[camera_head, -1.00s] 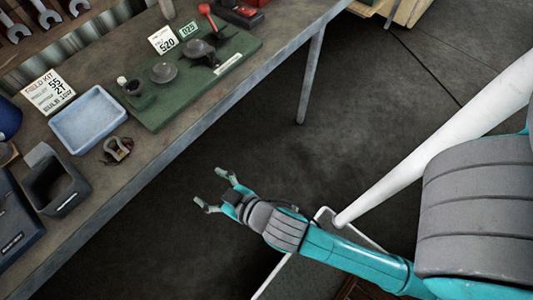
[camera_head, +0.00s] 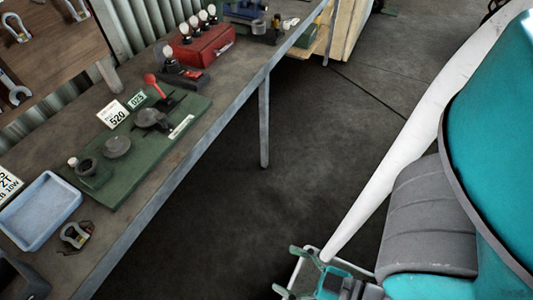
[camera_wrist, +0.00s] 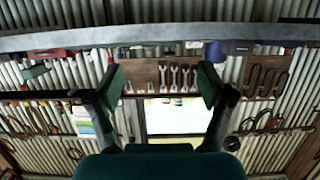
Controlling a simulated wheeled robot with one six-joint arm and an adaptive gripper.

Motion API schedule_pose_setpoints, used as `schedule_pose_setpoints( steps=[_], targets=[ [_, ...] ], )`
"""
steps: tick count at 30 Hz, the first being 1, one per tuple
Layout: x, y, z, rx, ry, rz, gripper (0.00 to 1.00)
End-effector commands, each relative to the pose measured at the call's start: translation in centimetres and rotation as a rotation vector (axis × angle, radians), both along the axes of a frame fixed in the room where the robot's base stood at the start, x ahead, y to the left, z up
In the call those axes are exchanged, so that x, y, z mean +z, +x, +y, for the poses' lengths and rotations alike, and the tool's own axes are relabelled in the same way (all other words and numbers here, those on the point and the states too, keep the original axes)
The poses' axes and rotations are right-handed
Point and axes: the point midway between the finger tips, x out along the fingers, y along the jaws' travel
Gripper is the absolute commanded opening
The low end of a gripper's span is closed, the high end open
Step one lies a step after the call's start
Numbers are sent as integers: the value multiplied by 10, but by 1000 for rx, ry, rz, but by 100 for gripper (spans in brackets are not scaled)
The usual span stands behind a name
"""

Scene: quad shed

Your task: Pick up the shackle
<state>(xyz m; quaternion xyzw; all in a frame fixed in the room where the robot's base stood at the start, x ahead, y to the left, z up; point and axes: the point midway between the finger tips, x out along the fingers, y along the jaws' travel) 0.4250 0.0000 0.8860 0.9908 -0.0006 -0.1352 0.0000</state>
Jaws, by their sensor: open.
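A small metal shackle (camera_head: 75,235) lies on the workbench (camera_head: 110,230), close to the bench's front edge and just right of a pale blue tray (camera_head: 40,211). Dark and orange-brown parts show at its lower end, too small to make out. My gripper (camera_head: 290,271) is at the bottom of the head view, over the floor, off the bench and well to the right of the shackle. Its fingers are apart with nothing between them. In the wrist view my gripper (camera_wrist: 160,88) is open and empty, facing a corrugated wall; I cannot make out the loose shackle there.
A green board (camera_head: 150,160) with dark round fittings lies behind the tray. A red toolbox (camera_head: 205,45) stands farther along the bench. More shackles hang on a wooden panel (camera_head: 50,50) at upper left. The floor (camera_head: 330,160) right of the bench is clear.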

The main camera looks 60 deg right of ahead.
Motion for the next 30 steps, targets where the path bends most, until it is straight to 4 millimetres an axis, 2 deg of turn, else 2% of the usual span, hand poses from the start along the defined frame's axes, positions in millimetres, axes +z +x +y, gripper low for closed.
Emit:
schedule_pose_setpoints(
  steps=[10, 14, 17, 24, 30],
  targets=[
    [0, 2, 0, 3, 0, -1, 81],
    [-6, 16, 4, 26, -3, 1, 81],
    [-15, 38, 9, 60, -9, 9, 81],
    [-35, 106, 29, 132, -38, 44, 81],
    [-37, 163, 48, 159, -61, 66, 81]
  ],
)
